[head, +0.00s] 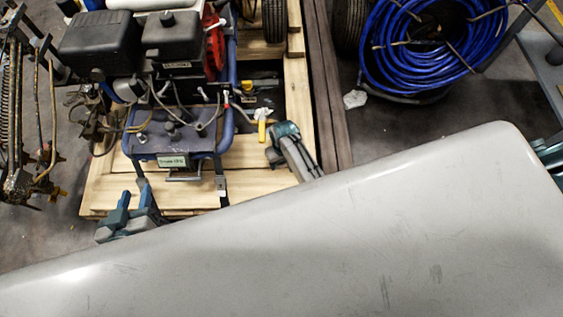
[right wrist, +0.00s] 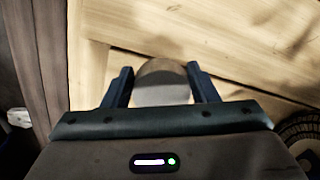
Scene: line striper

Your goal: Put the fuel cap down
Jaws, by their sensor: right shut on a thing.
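My right gripper (right wrist: 162,85) is shut on a rounded piece, grey-white below and brownish above, which I take to be the fuel cap (right wrist: 162,88). The fingers press on its left and right sides, and pale wooden boards lie beyond it. In the head view my right gripper (head: 284,130) is over the pallet, right of the striper; the cap cannot be made out there. The line striper (head: 180,140) has a blue frame, dark tanks and an engine, and stands on the wooden pallet (head: 245,195). My left gripper (head: 134,194) is open and empty near the pallet's front left.
A yellow-handled lever (head: 262,130) sticks out from the striper close to my right gripper. A coil of blue hose (head: 425,45) stands at the upper right. Rusty rods and springs (head: 25,110) stand at the left. The pallet's front right boards look bare.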

